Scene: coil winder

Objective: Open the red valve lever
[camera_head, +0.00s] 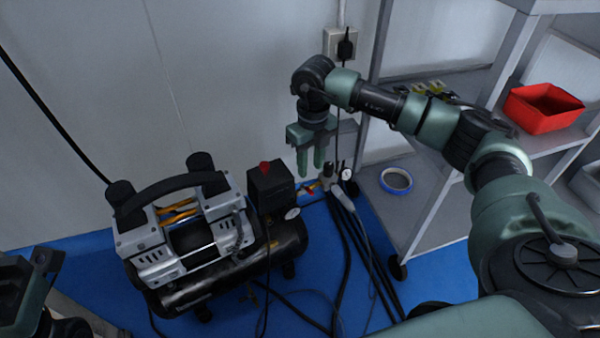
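A small red lever (310,188) shows at the right end of the air compressor (195,240), among brass-coloured and grey fittings. It is small and partly crowded by the fittings, so its exact angle is hard to tell. My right gripper (311,172) points down just above the lever, with its two green fingers apart and nothing visible between them. I cannot tell whether a finger touches the lever. Part of my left arm shows at the lower left edge, but its gripper fingers do not show.
A black pressure-switch box (270,188) with a red knob stands beside the lever. A gauge (347,174) and dark hoses (345,235) are on its right. A grey shelf (440,190) holds a red bin (543,108) and a blue tape roll (396,180). The wall is close behind.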

